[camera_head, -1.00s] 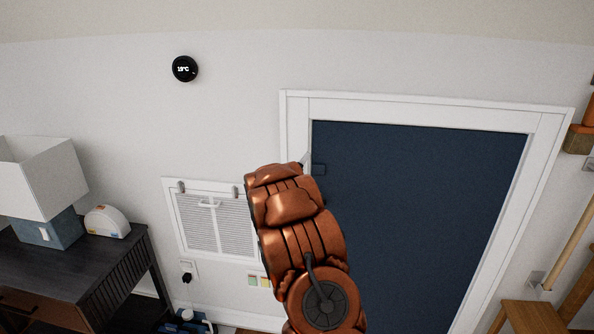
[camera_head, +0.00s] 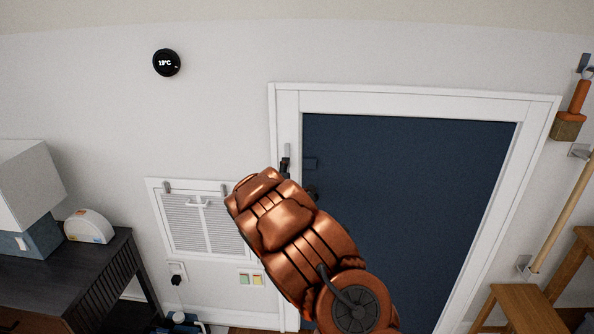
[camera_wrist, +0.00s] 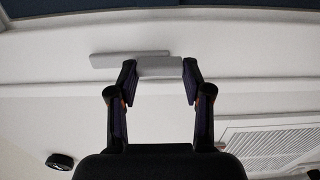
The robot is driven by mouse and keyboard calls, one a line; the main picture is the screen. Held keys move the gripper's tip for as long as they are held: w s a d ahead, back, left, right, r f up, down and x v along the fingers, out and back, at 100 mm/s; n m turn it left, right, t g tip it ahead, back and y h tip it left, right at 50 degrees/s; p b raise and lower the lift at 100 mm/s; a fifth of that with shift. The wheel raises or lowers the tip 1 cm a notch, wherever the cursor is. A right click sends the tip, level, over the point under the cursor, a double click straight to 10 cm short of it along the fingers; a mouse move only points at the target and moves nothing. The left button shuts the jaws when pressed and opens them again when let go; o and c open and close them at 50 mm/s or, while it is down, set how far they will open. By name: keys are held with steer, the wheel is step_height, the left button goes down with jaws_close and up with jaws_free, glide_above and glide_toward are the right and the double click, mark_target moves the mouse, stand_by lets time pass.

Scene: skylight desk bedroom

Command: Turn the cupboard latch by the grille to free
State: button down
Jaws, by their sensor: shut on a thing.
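The cupboard (camera_head: 410,210) has a dark blue door in a white frame. Its grey latch (camera_head: 287,150) shows upright on the left side of the frame, above and right of the white grille (camera_head: 200,222). In the wrist view the latch's grey block (camera_wrist: 160,67) sits between my fingertips, with a flat grey bar behind it extending left. My gripper (camera_wrist: 159,73) is shut on the latch, a finger at each end of the block. In the head view my gripper (camera_head: 286,165) is just below the latch's visible top; my arm hides part of the frame. The grille also shows in the wrist view (camera_wrist: 280,143).
A round thermostat (camera_head: 166,62) is on the wall. A wooden stool (camera_head: 525,305) and a long wooden handle (camera_head: 560,215) are at right.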

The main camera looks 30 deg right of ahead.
steer(key=shift+a, duration=0.1)
steer(key=c, duration=0.8)
jaws_free()
steer(key=o, duration=0.3)
steer(key=v, duration=1.2)
